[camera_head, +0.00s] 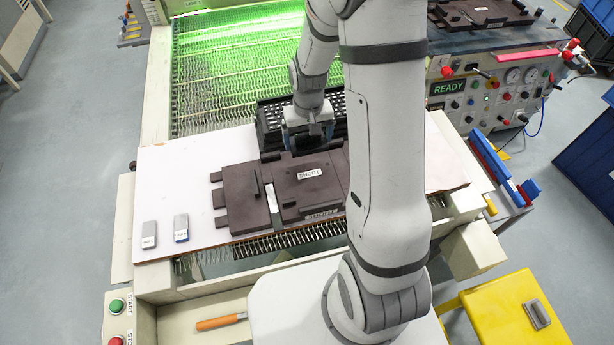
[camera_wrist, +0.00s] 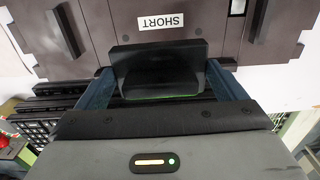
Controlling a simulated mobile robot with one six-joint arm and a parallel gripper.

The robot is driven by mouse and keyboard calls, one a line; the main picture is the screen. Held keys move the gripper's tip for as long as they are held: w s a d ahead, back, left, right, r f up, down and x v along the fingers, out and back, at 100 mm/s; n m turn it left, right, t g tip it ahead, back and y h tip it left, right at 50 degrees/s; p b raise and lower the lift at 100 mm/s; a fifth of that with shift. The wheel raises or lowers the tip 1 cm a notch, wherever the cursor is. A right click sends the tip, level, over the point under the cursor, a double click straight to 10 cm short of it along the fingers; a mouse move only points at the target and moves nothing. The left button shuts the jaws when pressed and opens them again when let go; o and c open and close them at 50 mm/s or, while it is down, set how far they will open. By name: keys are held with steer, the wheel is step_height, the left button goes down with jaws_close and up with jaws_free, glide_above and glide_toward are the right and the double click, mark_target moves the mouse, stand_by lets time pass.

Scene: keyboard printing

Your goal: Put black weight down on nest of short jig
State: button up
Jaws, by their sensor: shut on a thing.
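The short jig (camera_head: 245,190) is a dark brown plate labelled SHORT, lying on the white board. In the wrist view the jig (camera_wrist: 95,25) fills the top, with its label just beyond my gripper. My gripper (camera_head: 308,140) is at the jig's far edge in the head view. In the wrist view my gripper (camera_wrist: 165,85) is shut on the black weight (camera_wrist: 155,57), a black block with an upright plate. The weight is over or at the jig's edge; I cannot tell whether it touches. The nest is not clearly seen, and my arm hides the jig's right part.
A black keyboard-like rack (camera_head: 270,122) stands behind the jig. Two small labelled blocks, one grey (camera_head: 149,235) and one blue-edged (camera_head: 181,228), sit on the white board (camera_head: 180,165) at left. A green-lit conveyor (camera_head: 235,60) lies behind.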

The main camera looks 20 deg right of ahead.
mark_target(309, 174)
steer(key=s, duration=0.1)
steer(key=s+r+b, duration=0.1)
steer(key=shift+s+a+r, duration=0.15)
steer(key=shift+s+r, duration=0.05)
steer(key=shift+s, duration=0.15)
steer(key=shift+s+f+p, duration=0.15)
steer(key=shift+f+p, duration=0.7)
steer(key=shift+f, duration=4)
steer(key=shift+f, duration=0.1)
steer(key=shift+f, duration=0.1)
steer(key=o, duration=1.8)
steer(key=shift+s, duration=0.1)
steer(key=shift+c, duration=0.2)
